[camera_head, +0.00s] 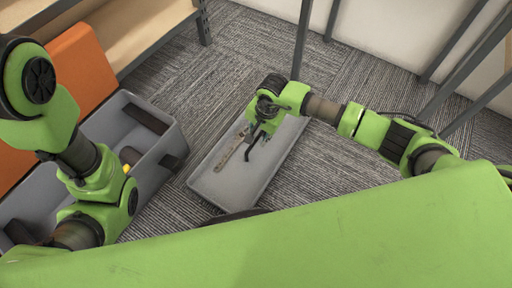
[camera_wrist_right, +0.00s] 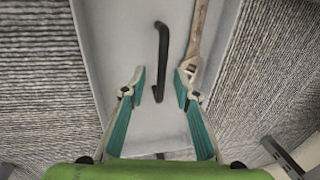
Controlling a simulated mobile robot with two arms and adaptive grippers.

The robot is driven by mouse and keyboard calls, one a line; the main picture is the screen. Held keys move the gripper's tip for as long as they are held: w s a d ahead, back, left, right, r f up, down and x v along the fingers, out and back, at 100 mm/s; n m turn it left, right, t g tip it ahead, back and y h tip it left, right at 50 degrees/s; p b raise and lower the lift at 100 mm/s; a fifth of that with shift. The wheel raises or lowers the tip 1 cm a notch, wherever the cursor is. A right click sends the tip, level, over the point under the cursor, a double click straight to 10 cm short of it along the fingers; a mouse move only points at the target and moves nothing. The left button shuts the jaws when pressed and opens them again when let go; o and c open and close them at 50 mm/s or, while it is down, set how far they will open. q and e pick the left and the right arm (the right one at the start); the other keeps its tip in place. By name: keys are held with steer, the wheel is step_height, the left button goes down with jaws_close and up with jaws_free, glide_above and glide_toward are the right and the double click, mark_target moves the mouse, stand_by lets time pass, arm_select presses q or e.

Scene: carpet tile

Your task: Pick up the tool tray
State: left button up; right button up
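The tool tray (camera_head: 215,187) is a shallow grey rectangle lying on the carpet in the middle of the head view. It also fills the centre of the right wrist view (camera_wrist_right: 120,25). A black bar handle (camera_wrist_right: 162,50) runs along its middle, and a worn wrench (camera_wrist_right: 193,55) lies beside it; the wrench also shows in the head view (camera_head: 229,156). My right gripper (camera_wrist_right: 160,82) is open above the tray, its teal fingers on either side of the handle's near part, with no clear contact. My left arm is at the left, but its fingers do not show.
A grey toolbox (camera_head: 165,140) with an orange lid (camera_head: 84,68) stands open left of the tray, with dark and yellow items inside. A wooden shelf (camera_head: 140,30) is at top left. Dark metal legs (camera_head: 302,40) stand at the back. Carpet (camera_head: 345,130) right of the tray is clear.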

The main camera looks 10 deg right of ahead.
mark_target(256, 139)
steer(key=f+b, duration=0.1)
steer(key=f, duration=0.1)
steer(key=w+f+b, duration=0.1)
steer(key=f+b, duration=0.1)
steer(key=shift+a+f, duration=0.2)
jaws_close()
steer(key=shift+r, duration=0.15)
